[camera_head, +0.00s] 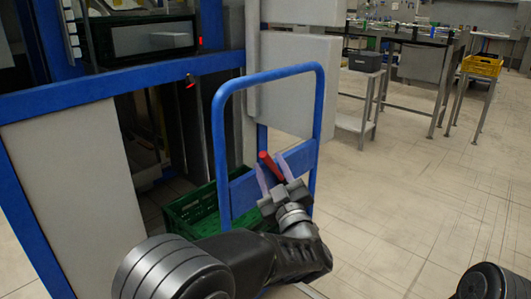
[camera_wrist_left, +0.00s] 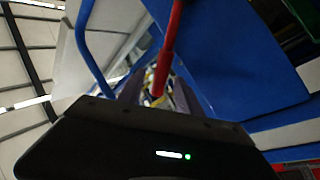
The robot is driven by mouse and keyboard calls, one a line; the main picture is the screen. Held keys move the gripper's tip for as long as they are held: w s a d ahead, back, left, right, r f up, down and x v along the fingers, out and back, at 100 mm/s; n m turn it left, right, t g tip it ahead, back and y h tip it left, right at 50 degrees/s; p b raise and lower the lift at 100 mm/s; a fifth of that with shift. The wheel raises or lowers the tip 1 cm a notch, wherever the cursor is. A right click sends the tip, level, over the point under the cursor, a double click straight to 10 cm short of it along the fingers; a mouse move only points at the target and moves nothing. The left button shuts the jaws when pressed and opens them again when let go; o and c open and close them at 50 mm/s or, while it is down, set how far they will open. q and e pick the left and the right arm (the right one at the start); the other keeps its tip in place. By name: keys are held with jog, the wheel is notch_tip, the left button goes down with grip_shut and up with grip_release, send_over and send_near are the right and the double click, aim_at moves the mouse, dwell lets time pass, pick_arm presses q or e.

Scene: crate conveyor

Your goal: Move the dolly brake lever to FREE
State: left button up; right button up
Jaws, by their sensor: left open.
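The red brake lever (camera_head: 270,165) is on the blue dolly handle frame (camera_head: 319,110), at its lower crossbar, in the head view. It leans up to the left there. My left gripper (camera_head: 270,175) is at the lever, its two pale fingers open on either side of it. In the left wrist view the red lever (camera_wrist_left: 168,50) runs down from the top edge to between the fingers of my left gripper (camera_wrist_left: 148,90). I cannot tell whether the fingers touch it. No FREE marking is readable. My right gripper is not in view.
A green crate (camera_head: 190,208) sits low behind the dolly frame. A blue-framed machine (camera_head: 120,88) stands at the left. Tables (camera_head: 410,42) and a yellow crate (camera_head: 482,66) stand at the back right. The floor (camera_head: 400,170) to the right is clear.

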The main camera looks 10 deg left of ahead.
pick_arm(q)
jog(key=shift+v, duration=1.05)
